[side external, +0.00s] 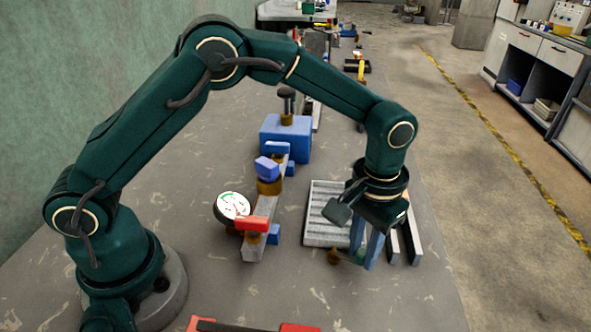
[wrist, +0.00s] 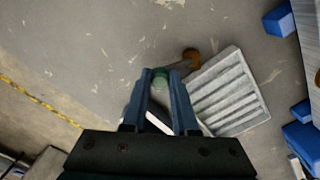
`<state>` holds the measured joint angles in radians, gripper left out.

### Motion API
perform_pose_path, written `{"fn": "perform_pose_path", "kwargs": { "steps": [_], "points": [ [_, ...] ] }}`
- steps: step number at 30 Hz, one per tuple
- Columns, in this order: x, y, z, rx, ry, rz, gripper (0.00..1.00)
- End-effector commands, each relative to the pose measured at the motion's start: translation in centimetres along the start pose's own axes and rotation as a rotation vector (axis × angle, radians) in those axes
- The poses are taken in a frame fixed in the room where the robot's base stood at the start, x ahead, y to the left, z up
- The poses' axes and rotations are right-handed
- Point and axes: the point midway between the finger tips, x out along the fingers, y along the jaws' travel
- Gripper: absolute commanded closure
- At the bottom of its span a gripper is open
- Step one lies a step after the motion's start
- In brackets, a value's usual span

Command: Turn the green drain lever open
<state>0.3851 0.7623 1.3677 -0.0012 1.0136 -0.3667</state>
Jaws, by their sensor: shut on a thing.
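The green drain lever (side external: 361,256) is mostly hidden by my gripper's fingers in the side view. In the wrist view its green end (wrist: 160,74) shows between the fingertips. A short arm runs from it to a brass pivot (wrist: 192,57), which also shows in the side view (side external: 334,257) left of the fingers. My gripper (side external: 363,259) points down at the front of the grey slotted tray (side external: 316,238). In the wrist view my gripper (wrist: 160,75) is shut on the lever, one blue finger on each side.
Left of the tray stand a grey pipe with a red handle (side external: 251,224), a blue handle (side external: 267,168) and a round white gauge (side external: 232,206). A blue box (side external: 285,138) stands behind. Dark and pale bars (side external: 411,240) lie right of my gripper. The front bench is mostly clear.

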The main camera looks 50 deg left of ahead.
Motion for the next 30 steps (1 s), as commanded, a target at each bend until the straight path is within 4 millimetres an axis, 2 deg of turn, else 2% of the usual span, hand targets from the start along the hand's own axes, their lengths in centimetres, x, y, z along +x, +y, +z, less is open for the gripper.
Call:
{"fn": "perform_pose_path", "kwargs": {
  "steps": [3,4,6,17,25,30],
  "points": [
    [0.0,0.0,-0.2,-0.001,0.006,0.002,1.00],
    [0.0,0.0,-0.2,-0.001,0.006,0.002,0.69],
    [0.0,0.0,-0.2,-0.001,0.006,0.001,0.43],
    [-0.3,0.0,-0.1,0.001,0.005,0.001,0.43],
    [-3.8,0.0,-0.2,0.000,0.009,0.002,0.43],
    [-5.1,0.0,-0.1,0.000,0.006,0.001,0.43]
  ]
}}
